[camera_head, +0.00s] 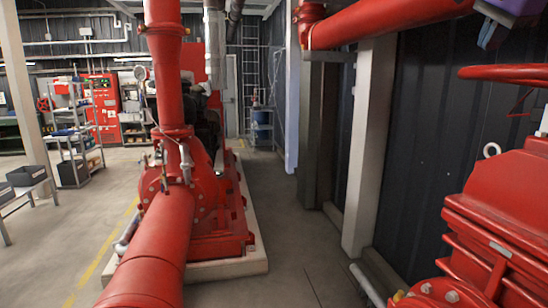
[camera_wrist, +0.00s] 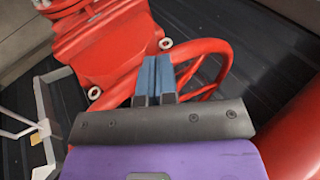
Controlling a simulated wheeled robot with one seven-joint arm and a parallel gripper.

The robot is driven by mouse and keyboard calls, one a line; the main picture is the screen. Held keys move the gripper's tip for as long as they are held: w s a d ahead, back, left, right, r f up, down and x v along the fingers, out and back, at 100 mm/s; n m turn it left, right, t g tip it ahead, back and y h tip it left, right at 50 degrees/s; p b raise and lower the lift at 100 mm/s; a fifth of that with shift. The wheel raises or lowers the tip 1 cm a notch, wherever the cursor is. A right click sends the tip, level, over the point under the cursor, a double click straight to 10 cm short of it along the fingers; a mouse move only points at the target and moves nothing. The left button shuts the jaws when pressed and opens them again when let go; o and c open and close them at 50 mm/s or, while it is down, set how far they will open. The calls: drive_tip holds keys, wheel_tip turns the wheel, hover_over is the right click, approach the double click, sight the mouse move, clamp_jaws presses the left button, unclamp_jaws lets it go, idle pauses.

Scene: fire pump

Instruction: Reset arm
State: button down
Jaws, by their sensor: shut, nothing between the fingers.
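My gripper (camera_wrist: 156,62) shows in the wrist view with its two blue-grey fingers together and nothing between them. Its dark bar and purple body fill the bottom middle of that view. In the head view my gripper (camera_head: 488,38) hangs at the top right corner, mostly cut off by the frame edge. It appears above a red handwheel (camera_head: 505,73). In the wrist view the handwheel (camera_wrist: 228,68) lies behind and to the right of the fingers. I cannot tell whether they touch. A red valve body (camera_wrist: 105,48) lies at the upper left there; it also shows in the head view (camera_head: 500,215).
A red pump (camera_head: 200,185) and thick red pipe (camera_head: 155,250) stand left of centre. A red overhead pipe (camera_head: 390,20), a pale post (camera_head: 368,145) and a dark wall (camera_head: 425,130) are on the right. Shelves (camera_head: 75,145) stand far left. Grey floor (camera_head: 285,215) is clear mid-frame.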

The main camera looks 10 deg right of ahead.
drive_tip(key=s+a+f+n, duration=0.6)
drive_tip(key=f, duration=0.3)
drive_tip(key=s+a+f+n+y, duration=0.1)
drive_tip(key=s+a+f+n, duration=0.4)
drive_tip(key=f, duration=0.4)
drive_tip(key=s+a+f+n+g+y, duration=0.1)
drive_tip(key=s+a+f+n, duration=0.5)
drive_tip(key=f, duration=0.3)
drive_tip(key=shift+s+a+f+n, duration=0.2)
drive_tip(key=shift+s+a+n, duration=0.15)
drive_tip(key=shift+s+n, duration=0.2)
drive_tip(key=shift+s, duration=0.1)
